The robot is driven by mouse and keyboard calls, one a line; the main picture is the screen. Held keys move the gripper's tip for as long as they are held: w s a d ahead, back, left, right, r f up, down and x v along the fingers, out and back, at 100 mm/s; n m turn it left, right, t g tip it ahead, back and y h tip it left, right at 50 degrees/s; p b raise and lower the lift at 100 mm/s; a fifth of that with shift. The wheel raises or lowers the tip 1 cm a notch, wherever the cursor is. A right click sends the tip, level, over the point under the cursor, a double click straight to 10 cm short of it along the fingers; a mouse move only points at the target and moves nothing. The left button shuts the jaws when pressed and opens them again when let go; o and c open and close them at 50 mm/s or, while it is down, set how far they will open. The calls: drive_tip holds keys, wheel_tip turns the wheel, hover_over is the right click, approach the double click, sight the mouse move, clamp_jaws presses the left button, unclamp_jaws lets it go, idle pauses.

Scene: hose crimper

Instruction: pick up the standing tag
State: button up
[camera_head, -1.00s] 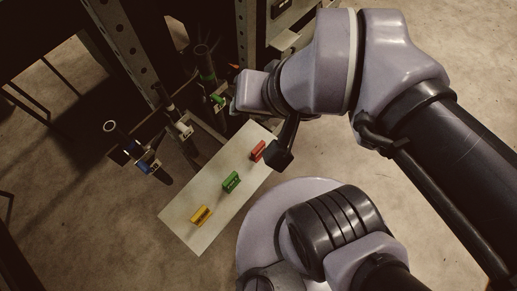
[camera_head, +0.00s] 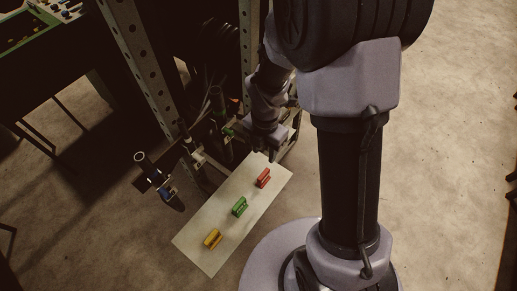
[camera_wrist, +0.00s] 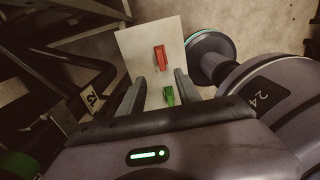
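Three small tags sit in a row on a pale board (camera_head: 205,252): a yellow one (camera_head: 212,239) near, a green one (camera_head: 239,206) in the middle and a red one (camera_head: 263,178) at the far end. I cannot tell clearly which of them is the standing one. My gripper (camera_head: 268,155) is above the board's far end, close to the red tag and apart from it. In the wrist view my gripper (camera_wrist: 160,88) is open and empty, its fingers pointing at the board.
A dark rack with a perforated metal post (camera_head: 140,62) stands behind the board. Tube ends in holders, one with a blue collar (camera_head: 168,191) and one with a green collar (camera_head: 228,132), stand left of the board. Concrete floor (camera_head: 455,165) is open to the right.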

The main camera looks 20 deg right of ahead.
sight(263, 174)
wheel_tip(263, 174, down, 11)
drive_tip(key=b, duration=0.4)
drive_tip(key=shift+r, duration=0.15)
wheel_tip(263, 174, down, 5)
drive_tip(key=b, duration=0.2)
drive_tip(key=shift+s+f+b, duration=0.1)
drive_tip(key=shift+f+b, duration=0.1)
drive_tip(key=shift+b, duration=0.2)
drive_tip(key=shift+r, duration=0.15)
drive_tip(key=shift+c, duration=0.9)
clamp_jaws()
